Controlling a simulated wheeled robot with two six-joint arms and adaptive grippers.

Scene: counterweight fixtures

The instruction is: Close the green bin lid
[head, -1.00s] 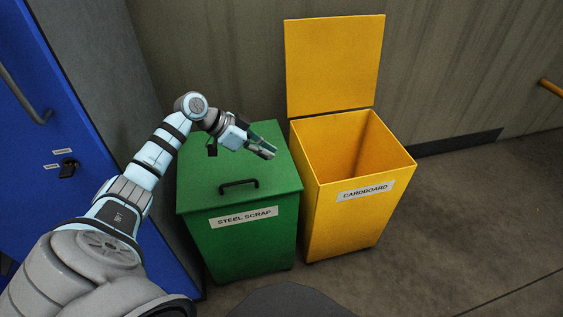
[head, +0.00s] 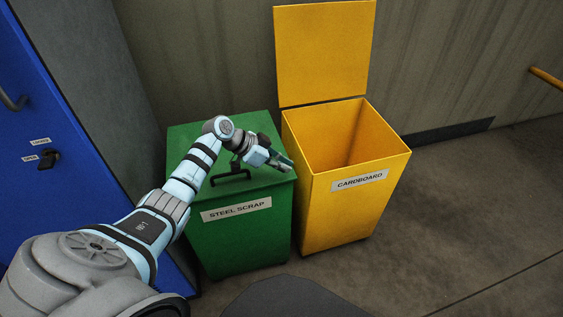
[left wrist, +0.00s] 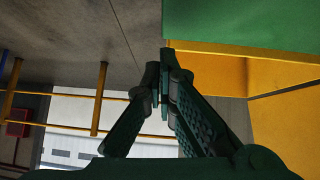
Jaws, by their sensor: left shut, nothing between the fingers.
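The green bin (head: 240,240), labelled STEEL SCRAP, stands left of centre in the head view. Its green lid (head: 190,140) lies flat across the top, closed, with a black handle (head: 230,176) near the front. My left gripper (head: 288,166) is shut and empty above the lid's right edge, close to the yellow bin; I cannot tell whether it touches the lid. In the left wrist view its fingers (left wrist: 162,85) are together, and a green surface (left wrist: 250,22) shows at upper right. My right gripper is not in view.
A yellow bin (head: 345,215), labelled CARDBOARD, stands just right of the green bin with its yellow lid (head: 325,55) raised against the wall. A blue cabinet (head: 70,190) is at the left. The floor (head: 470,220) at right is clear.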

